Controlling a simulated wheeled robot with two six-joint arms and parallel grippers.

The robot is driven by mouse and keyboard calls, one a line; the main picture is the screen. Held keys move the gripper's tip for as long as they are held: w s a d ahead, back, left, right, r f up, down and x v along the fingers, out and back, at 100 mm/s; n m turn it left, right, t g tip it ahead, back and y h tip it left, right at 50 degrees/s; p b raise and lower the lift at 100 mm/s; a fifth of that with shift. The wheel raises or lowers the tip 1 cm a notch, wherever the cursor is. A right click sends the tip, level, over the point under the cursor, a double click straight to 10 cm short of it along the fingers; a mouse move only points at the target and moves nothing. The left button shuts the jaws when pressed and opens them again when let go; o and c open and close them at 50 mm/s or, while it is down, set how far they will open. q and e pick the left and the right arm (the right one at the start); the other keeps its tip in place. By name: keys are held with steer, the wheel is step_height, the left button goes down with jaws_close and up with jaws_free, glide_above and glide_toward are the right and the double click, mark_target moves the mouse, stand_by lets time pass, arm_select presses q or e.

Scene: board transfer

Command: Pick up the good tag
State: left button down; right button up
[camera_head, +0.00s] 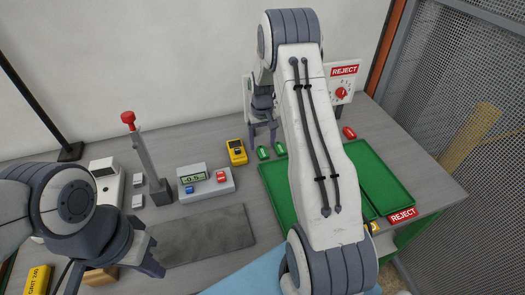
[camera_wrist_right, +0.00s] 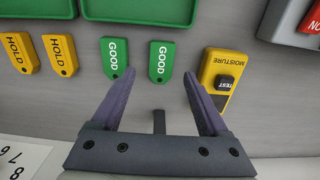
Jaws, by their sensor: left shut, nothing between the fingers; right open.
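Two green GOOD tags lie side by side on the table; in the head view they are the left tag (camera_head: 263,152) and the right tag (camera_head: 280,149). In the right wrist view, one GOOD tag (camera_wrist_right: 161,62) lies in line with the gap between my fingers. The other GOOD tag (camera_wrist_right: 114,57) lies by the left fingertip. My right gripper (camera_wrist_right: 159,76) is open and empty; in the head view it (camera_head: 262,138) hangs just behind the tags. My left gripper (camera_head: 154,262) is shut and empty at the lower left, beside the grey mat.
Yellow HOLD tags (camera_wrist_right: 60,55) lie beside the GOOD tags in the wrist view. A yellow moisture meter (camera_head: 236,152) stands close by. Green trays (camera_head: 383,178) lie at right, partly hidden by my right arm. A scale (camera_head: 206,182), grey mat (camera_head: 208,234) and red tag (camera_head: 349,133) also show.

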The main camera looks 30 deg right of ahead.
mark_target(262, 150)
steer(key=shift+f, duration=1.5)
jaws_close()
steer(key=shift+r, duration=0.1)
